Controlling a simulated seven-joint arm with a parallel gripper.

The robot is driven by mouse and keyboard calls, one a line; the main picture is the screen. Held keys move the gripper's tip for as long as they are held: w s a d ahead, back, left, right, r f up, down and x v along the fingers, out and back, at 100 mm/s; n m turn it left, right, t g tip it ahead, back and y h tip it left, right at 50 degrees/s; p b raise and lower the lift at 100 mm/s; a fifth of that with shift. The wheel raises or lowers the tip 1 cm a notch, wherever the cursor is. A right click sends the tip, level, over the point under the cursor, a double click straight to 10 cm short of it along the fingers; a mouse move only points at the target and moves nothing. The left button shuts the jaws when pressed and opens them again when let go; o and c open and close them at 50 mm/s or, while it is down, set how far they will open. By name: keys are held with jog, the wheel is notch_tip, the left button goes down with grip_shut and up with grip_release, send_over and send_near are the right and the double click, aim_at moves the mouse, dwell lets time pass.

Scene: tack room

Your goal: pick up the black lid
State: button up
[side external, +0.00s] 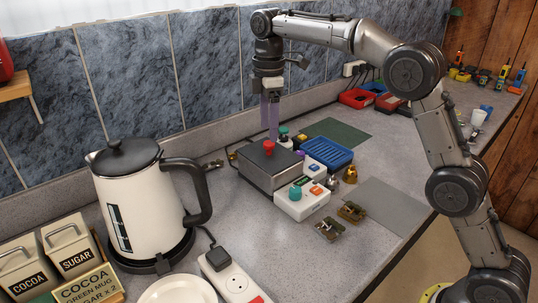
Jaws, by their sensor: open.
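A black lid (127,154) with a knob sits on top of the white kettle (135,205), at the left of the side external view. The kettle has a black handle and stands upright on a black base. My gripper (270,136) points down over the grey box with a red knob, well to the right of the lid and behind it. Its purple, see-through fingers are open and hold nothing that I can see. The gap between the fingers is hard to make out from this angle.
The grey control box (269,164) and a white button box (301,199) stand below my gripper. A blue tray (328,153) and small metal parts lie nearby. Cocoa and sugar canisters (72,240), a plate (178,291) and a power strip (230,280) crowd the kettle. A tiled wall runs behind.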

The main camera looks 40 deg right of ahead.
aim_at(269, 142)
jog(key=shift+f, duration=1.95)
grip_shut()
